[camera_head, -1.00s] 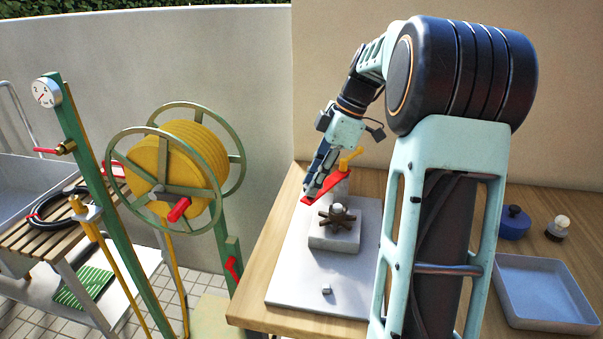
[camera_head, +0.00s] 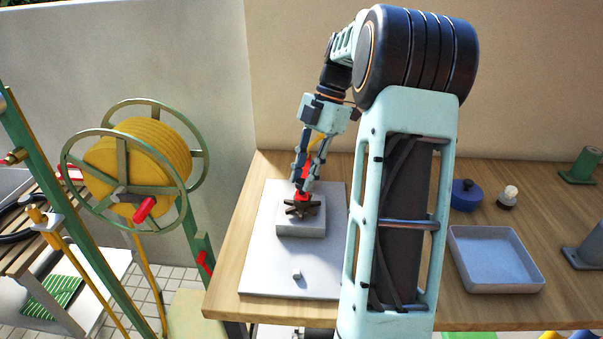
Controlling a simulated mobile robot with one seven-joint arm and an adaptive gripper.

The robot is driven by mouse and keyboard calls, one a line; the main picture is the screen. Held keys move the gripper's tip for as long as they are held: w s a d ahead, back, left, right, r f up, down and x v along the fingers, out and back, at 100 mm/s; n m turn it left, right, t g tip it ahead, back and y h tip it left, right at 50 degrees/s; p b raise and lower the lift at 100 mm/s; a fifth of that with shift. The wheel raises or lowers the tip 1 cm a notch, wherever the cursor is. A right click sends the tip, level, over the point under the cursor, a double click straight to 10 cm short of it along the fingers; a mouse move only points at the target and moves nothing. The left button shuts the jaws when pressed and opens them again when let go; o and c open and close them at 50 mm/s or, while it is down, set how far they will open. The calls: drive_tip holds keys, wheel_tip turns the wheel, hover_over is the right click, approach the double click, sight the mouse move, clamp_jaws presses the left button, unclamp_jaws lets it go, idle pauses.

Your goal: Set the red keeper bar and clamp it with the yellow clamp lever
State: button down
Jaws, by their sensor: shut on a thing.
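The red keeper bar (camera_head: 301,196) shows in the head view between and below my fingertips. Its near end is over the dark star-shaped part (camera_head: 303,209) on the white block (camera_head: 301,229); I cannot tell whether they touch. My gripper (camera_head: 302,187) points down and is shut on the bar, hiding much of it. The yellow clamp lever (camera_head: 317,142) stands behind my fingers, partly hidden by them, apart from the held end of the bar.
The block sits on a pale plate (camera_head: 269,266) on the wooden table (camera_head: 232,277). A small grey piece (camera_head: 297,274) lies in front. A blue-grey tray (camera_head: 496,231), a blue pot (camera_head: 466,195) and a small jar (camera_head: 508,196) stand right. A yellow hose reel (camera_head: 138,167) stands left.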

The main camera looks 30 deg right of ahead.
drive_tip(key=shift+s+d, duration=0.1)
drive_tip(key=shift+d, duration=0.05)
drive_tip(key=c, duration=1.7)
unclamp_jaws()
drive_tip(key=shift+o, duration=0.2)
drive_tip(key=v, duration=1.2)
